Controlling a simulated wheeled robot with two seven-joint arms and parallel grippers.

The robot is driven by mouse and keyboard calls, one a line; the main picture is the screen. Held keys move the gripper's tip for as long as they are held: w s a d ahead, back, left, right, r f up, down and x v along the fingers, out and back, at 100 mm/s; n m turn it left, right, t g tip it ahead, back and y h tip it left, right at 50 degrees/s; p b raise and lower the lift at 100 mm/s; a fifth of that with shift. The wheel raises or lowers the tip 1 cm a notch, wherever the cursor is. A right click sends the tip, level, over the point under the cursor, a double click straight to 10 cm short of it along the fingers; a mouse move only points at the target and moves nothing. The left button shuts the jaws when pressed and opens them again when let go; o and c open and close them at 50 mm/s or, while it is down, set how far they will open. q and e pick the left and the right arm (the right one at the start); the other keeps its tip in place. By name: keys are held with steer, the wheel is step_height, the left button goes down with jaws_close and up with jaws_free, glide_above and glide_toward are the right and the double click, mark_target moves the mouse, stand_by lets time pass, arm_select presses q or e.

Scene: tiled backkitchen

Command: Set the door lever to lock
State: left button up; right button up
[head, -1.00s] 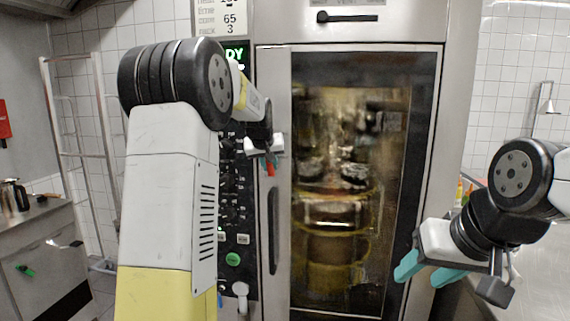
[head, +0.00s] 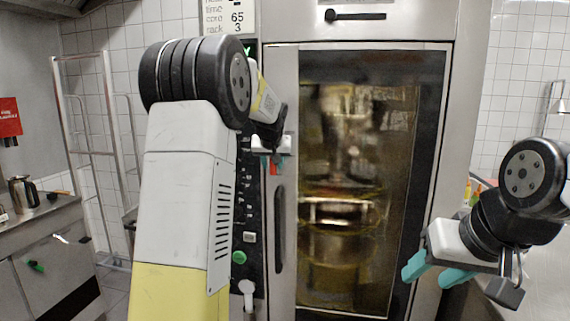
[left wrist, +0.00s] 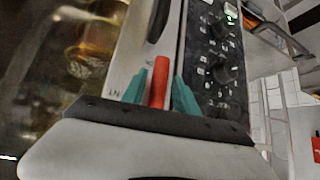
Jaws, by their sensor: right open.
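The door lever, a small red bar (head: 274,169), sits on the left edge of the oven door (head: 281,95), above the black vertical handle (head: 279,230). It points down in the head view. My left gripper (head: 273,160) is at the lever, with one teal finger on each side of it. In the left wrist view the red lever (left wrist: 158,82) stands between the two teal fingertips (left wrist: 160,90). I cannot tell whether both fingers press on it. The lever's base is hidden by the gripper. My right gripper (head: 438,270) is open and empty, in front of the door's lower right.
The oven's control panel (left wrist: 213,60), with several knobs, lies beside the lever, partly hidden by my left arm in the head view. A white rack (head: 88,140) and a steel counter (head: 50,235) with a jug (head: 22,193) stand at the left.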

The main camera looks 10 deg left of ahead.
stand_by(0.3)
arm_select(q)
steer(key=v, duration=0.8)
steer(key=s+d+f+m+g+h, duration=0.1)
steer(key=s+d+f, duration=0.1)
steer(key=s, duration=1)
steer(key=s+d+f+m+h, duration=0.1)
steer(key=s+f, duration=0.4)
steer(key=s, duration=0.7)
steer(key=s+d+f+g+h, duration=0.1)
steer(key=s+d+f, duration=0.3)
steer(key=s, duration=0.8)
steer(key=shift+m+g+h, duration=0.3)
steer(key=shift+m+h, duration=0.1)
steer(key=shift+h, duration=0.2)
steer(key=shift+r, duration=0.1)
